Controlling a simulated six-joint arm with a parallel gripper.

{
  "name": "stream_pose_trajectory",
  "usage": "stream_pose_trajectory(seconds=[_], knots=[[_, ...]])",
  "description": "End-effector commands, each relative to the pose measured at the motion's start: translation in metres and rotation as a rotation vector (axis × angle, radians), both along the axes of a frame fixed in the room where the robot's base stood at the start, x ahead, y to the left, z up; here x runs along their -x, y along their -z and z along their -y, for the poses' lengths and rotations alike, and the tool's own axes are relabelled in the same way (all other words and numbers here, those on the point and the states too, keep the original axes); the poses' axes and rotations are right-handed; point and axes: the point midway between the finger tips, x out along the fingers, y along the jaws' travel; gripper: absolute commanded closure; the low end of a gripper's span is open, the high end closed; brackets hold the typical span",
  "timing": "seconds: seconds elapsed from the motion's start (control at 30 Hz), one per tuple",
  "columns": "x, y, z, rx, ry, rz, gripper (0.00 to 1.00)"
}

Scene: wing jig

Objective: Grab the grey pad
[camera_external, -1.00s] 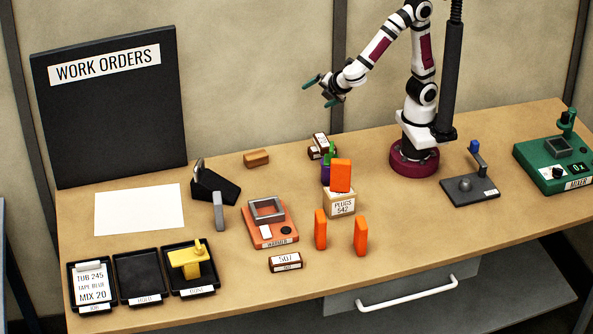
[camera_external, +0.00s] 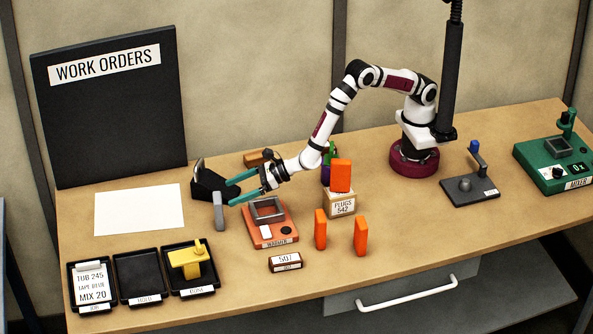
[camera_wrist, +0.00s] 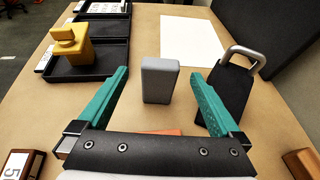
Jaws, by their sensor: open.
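The grey pad (camera_external: 218,211) is a small upright block standing on the table, left of the orange warmer. In the wrist view the grey pad (camera_wrist: 160,80) stands ahead, between the lines of my two fingers. My gripper (camera_external: 230,189) has teal fingers spread wide, pointing left toward the pad. In the wrist view my gripper (camera_wrist: 157,80) is open and empty, with the pad just beyond or level with the fingertips; the exact gap cannot be told.
A black stand with a metal handle (camera_wrist: 228,88) is close to the right finger. Black trays (camera_external: 138,276), one with a yellow part (camera_external: 187,260), lie at the front left. White paper (camera_external: 139,209) lies behind.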

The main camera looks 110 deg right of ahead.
Motion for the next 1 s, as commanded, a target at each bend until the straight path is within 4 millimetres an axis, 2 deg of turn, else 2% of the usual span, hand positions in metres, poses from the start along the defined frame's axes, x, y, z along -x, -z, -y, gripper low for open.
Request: stream_pose_trajectory(seconds=[0.1,0.2,0.43,0.9,1.0], knots=[[-0.021,0.012,0.004,0.001,0.002,0.000,0.00],[-0.033,0.016,0.006,-0.001,0.003,0.001,0.00],[-0.035,0.017,0.006,-0.001,0.001,0.000,0.02],[-0.034,0.016,0.006,-0.001,0.001,0.000,0.86],[-0.034,0.016,0.006,-0.001,0.001,0.000,1.00]])
